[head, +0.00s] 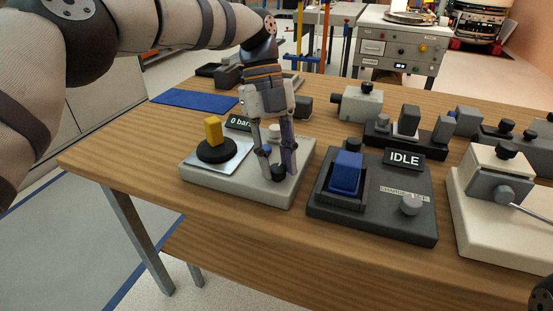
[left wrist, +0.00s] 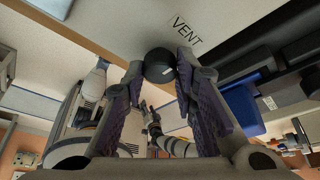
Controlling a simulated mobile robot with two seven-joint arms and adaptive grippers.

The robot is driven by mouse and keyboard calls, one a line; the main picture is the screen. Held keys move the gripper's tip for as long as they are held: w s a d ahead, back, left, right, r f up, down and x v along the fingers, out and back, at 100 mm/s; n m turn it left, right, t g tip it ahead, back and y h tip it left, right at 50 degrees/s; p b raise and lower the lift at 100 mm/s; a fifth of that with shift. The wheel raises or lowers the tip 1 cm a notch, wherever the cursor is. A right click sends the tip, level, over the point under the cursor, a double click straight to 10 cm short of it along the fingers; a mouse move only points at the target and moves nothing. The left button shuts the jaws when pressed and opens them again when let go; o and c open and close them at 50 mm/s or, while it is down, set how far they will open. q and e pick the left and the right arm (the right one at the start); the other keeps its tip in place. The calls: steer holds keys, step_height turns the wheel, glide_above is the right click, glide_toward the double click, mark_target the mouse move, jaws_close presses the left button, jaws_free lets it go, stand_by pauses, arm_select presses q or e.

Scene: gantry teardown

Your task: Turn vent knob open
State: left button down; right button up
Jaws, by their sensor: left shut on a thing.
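The vent knob (left wrist: 159,66) is a small dark round knob with a pale mark, beside the printed word VENT (left wrist: 187,29) in the left wrist view. In the head view the knob (head: 278,173) sits at the front right of a light grey block (head: 240,186). My left gripper (head: 272,163) reaches down from above, its fingers on either side of the knob and shut on it. The fingers partly hide the knob in the head view.
The same block bears a yellow handle (head: 213,130) on a black disc and a sign reading 0 bar (head: 238,123). To the right stand a dark box with a blue block (head: 346,172), an IDLE sign (head: 404,160) and a cream fixture (head: 500,222). The table's front left is clear.

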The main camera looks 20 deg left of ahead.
arm_select(q)
steer(key=shift+f, duration=0.1)
steer(key=c, duration=1.3)
jaws_free()
steer(key=v, duration=0.7)
steer(key=shift+r, duration=0.25)
